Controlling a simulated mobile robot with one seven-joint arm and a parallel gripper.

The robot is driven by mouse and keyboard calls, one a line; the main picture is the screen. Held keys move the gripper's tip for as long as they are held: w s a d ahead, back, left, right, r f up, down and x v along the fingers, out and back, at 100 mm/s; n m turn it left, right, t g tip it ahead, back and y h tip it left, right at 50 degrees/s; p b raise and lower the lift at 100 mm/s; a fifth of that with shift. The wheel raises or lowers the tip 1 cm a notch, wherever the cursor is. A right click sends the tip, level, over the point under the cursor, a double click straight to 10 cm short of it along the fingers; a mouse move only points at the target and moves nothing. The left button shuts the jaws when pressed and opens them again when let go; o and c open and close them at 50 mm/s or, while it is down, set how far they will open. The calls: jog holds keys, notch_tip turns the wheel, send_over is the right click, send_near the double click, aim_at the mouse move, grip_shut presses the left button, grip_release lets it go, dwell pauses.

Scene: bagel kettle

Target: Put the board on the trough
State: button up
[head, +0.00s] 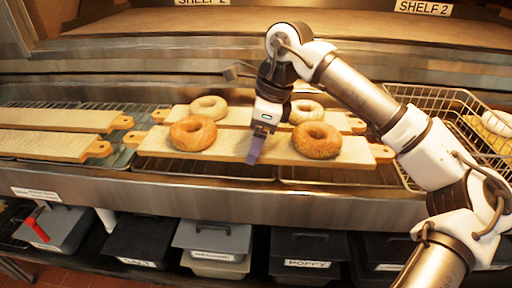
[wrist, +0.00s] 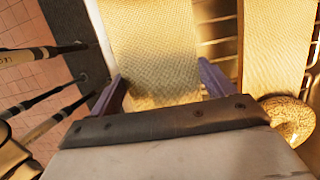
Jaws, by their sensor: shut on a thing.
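My gripper (head: 255,148) points down at the middle of the front bagel board (head: 225,148), between its two bagels. In the wrist view its purple fingers (wrist: 162,92) sit on either side of this board (wrist: 150,45), shut across its width. A plain brown bagel (head: 193,133) lies on the board's left part and a seeded bagel (head: 316,140) on its right part. The board looks level, on or just above wire racks (head: 210,168) in the long steel trough (head: 230,192); I cannot tell whether it touches.
A second board (head: 240,117) with two bagels lies close behind. Two bare boards (head: 50,147) (head: 60,119) lie at left. A wire basket (head: 440,97) stands at right. Lidded bins (head: 212,238) are below. A shelf (head: 330,27) runs behind.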

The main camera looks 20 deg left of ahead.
aim_at(271, 144)
jog(key=shift+f, duration=1.5)
jog(key=shift+f, duration=0.15)
jog(key=o, duration=1.2)
jog(key=shift+r, duration=0.2)
jog(key=v, duration=1.2)
